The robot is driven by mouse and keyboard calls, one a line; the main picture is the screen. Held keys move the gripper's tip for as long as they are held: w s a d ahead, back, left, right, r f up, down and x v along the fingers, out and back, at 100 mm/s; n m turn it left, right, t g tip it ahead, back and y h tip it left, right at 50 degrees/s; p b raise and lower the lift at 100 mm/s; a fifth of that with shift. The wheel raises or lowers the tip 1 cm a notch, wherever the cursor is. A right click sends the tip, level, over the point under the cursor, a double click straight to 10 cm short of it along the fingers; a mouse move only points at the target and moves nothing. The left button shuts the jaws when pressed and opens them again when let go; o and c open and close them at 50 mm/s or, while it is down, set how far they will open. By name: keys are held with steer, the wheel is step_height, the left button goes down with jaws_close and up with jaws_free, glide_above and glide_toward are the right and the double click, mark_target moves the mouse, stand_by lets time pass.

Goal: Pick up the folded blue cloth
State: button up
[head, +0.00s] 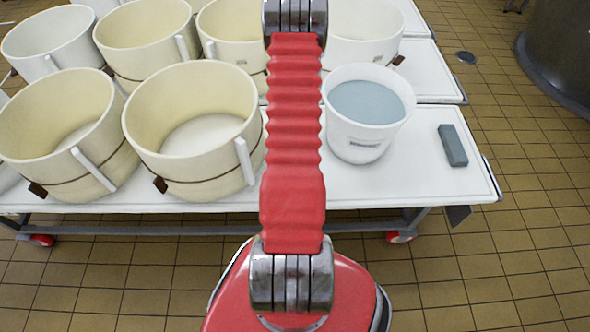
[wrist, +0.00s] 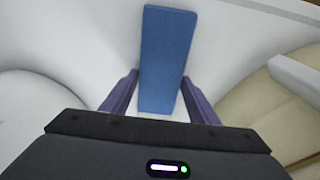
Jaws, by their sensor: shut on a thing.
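The folded blue cloth (wrist: 168,45) is a flat, upright-looking blue slab in the middle of the wrist view. My gripper (wrist: 159,88) has a purple finger on each side of it and is shut on it. The cloth's far end sticks out beyond the fingers. Whether it touches the surface below cannot be told. In the head view my red arm stretches over the table and hides the gripper and the cloth.
A white table (head: 400,185) carries several cream tubs (head: 195,125) at the left and middle. A white bucket (head: 365,140) with bluish contents stands right of my arm. A grey-blue block (head: 453,145) lies near the right edge. A dark vat (head: 560,50) stands far right.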

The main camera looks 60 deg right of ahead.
steer(key=shift+r, duration=0.1)
step_height(320, 180, up, 10)
stand_by(0.7)
steer(key=shift+w+a, duration=0.1)
steer(key=shift+a, duration=0.05)
stand_by(0.5)
